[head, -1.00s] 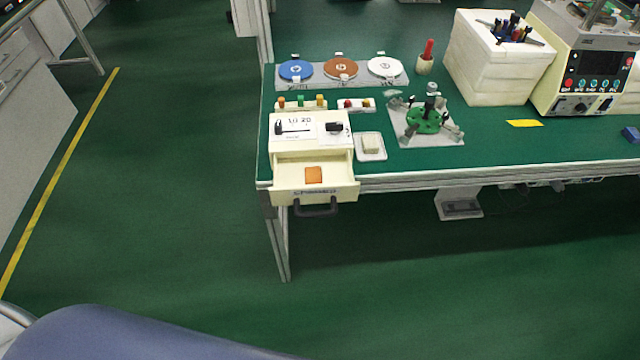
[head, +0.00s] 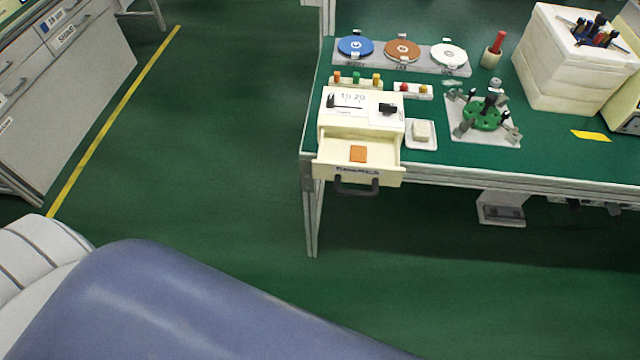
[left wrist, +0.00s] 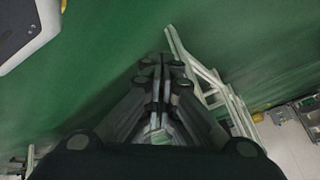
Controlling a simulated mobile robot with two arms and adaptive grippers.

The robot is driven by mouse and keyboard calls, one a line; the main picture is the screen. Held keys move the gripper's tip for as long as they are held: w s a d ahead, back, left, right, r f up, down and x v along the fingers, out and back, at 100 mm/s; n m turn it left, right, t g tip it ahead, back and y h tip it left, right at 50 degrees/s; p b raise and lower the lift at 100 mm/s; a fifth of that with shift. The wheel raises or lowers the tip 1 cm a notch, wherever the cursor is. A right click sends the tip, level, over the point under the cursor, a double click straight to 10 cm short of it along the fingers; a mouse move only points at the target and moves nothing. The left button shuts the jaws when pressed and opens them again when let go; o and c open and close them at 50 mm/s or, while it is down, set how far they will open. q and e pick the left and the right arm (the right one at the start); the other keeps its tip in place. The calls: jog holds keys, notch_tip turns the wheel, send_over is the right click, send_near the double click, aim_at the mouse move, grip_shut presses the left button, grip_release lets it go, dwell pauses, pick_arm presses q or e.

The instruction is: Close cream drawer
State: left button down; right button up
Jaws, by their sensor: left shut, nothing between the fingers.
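The cream drawer (head: 333,168) is pulled out from the front of a small cream unit (head: 391,128) at the left end of the green-topped bench. A flat orange piece (head: 358,154) lies inside it. A dark handle (head: 356,187) is on its front, beyond the bench edge. My left gripper (left wrist: 162,62) is shut and empty in the left wrist view, above the green floor and apart from the drawer. The drawer cannot be made out in that view. Neither gripper shows in the head view.
Blue, brown and white discs sit on a grey strip (head: 462,70) behind the unit. A small white dish (head: 433,145) and a fixture with a green disc (head: 484,116) stand to its right. The bench leg (head: 312,225) is below the drawer. The floor (head: 220,170) left of the bench is clear.

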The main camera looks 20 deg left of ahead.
pick_arm(q)
jog(key=w+a+r+m+t+b, duration=0.15)
jog(key=w+r+m+t, duration=0.25)
jog(key=w+r, duration=0.45)
jog(key=w+d+r+m+t+h+b, duration=0.15)
jog(key=r+m+h, duration=0.4)
jog(key=r, duration=0.85)
jog(key=w+d+r+m+t+h, duration=0.25)
jog(key=r+m, duration=0.55)
jog(key=r, duration=0.5)
jog(key=p, duration=0.2)
send_near(331, 173)
jog(key=d, duration=0.3)
jog(key=shift+t+h, duration=0.3)
jog(key=shift+t, duration=0.1)
jog(key=w, duration=0.3)
jog(key=shift+w+a+f+p, duration=0.35)
jog(key=shift+w+a+f, duration=0.05)
